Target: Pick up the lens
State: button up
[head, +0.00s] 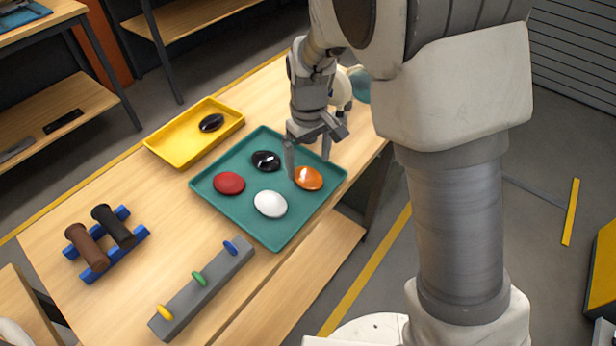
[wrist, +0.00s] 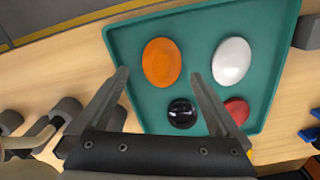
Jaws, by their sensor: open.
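Several smooth oval lens-shaped pieces show. On the teal tray (head: 246,229) lie an orange one (head: 308,178), a white one (head: 270,204), a red one (head: 229,183) and a black one (head: 265,160). Another black one (head: 211,123) lies in the yellow tray (head: 165,153). My gripper (head: 308,166) is open and empty, over the teal tray's right part near the orange piece. In the wrist view, the orange piece (wrist: 161,63) shows around and beyond the fingertips (wrist: 158,75). The black piece (wrist: 182,113) shows between the fingers, and the right finger partly covers the red piece (wrist: 237,110).
A blue rack (head: 93,274) holds a brown cylinder (head: 86,246) and a black cylinder (head: 113,227) at the table's left. A grey bar (head: 204,289) with yellow, green and blue pegs lies near the front edge. Bare wood (head: 175,230) lies between them and the teal tray.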

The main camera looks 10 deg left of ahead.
aim_at(307, 175)
notch_tip(307, 175, down, 4)
jog(key=shift+s+a+r, duration=0.1)
jog(key=shift+a+r, duration=0.05)
jog(key=shift+r, duration=0.05)
jog(key=c, duration=1.3)
jog(key=shift+r, duration=0.2)
